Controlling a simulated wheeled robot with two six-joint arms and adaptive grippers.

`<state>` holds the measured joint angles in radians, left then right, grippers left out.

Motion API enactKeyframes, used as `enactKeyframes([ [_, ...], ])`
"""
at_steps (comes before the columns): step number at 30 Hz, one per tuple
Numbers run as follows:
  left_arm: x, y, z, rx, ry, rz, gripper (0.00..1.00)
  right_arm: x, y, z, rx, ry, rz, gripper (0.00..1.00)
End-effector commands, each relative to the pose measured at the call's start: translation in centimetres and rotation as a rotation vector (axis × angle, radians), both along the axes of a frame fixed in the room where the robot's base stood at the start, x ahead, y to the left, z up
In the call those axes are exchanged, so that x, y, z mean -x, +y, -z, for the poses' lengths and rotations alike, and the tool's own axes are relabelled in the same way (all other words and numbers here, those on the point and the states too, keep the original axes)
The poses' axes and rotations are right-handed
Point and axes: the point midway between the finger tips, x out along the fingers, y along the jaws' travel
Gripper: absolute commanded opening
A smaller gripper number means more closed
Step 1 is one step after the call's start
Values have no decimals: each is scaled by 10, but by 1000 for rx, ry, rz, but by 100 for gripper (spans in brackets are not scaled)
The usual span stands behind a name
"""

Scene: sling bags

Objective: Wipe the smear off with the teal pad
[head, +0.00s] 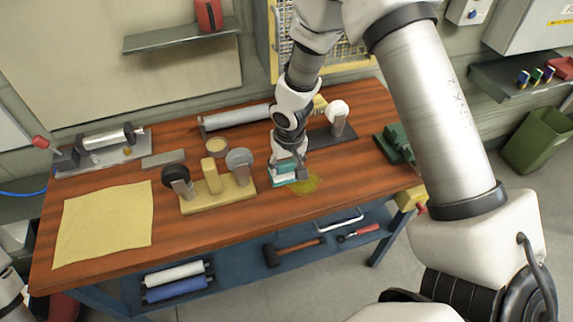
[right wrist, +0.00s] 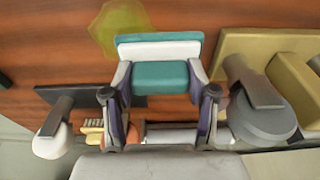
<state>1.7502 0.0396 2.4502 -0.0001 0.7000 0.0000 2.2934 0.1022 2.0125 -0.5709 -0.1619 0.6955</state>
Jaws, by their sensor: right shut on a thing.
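The yellow-green smear (head: 306,184) lies on the wooden bench top near its front edge. It also shows in the right wrist view (right wrist: 116,28). My right gripper (head: 288,168) is shut on the teal pad (head: 284,180), which has a white layer and shows between both fingers in the right wrist view (right wrist: 162,77). The pad is at the left side of the smear, and the smear's right part is uncovered. I cannot tell whether the pad touches the bench. My left gripper is not in view.
A dark stand with a white roller (head: 338,112) and a long grey roller (head: 236,117) are behind. A yellow cloth (head: 105,222) lies at left. A green tool (head: 390,146) stands at right.

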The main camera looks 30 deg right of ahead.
Motion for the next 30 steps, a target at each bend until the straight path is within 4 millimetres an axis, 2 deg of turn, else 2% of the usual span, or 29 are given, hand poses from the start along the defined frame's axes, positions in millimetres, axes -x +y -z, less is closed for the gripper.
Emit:
enactKeyframes([
  [1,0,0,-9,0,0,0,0,0,0,-9,0,-1,-1,30],
  [9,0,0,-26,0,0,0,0,-2,0,-28,0,-1,-1,30],
  [30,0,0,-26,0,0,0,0,-2,0,-29,5,3,-26,30],
])
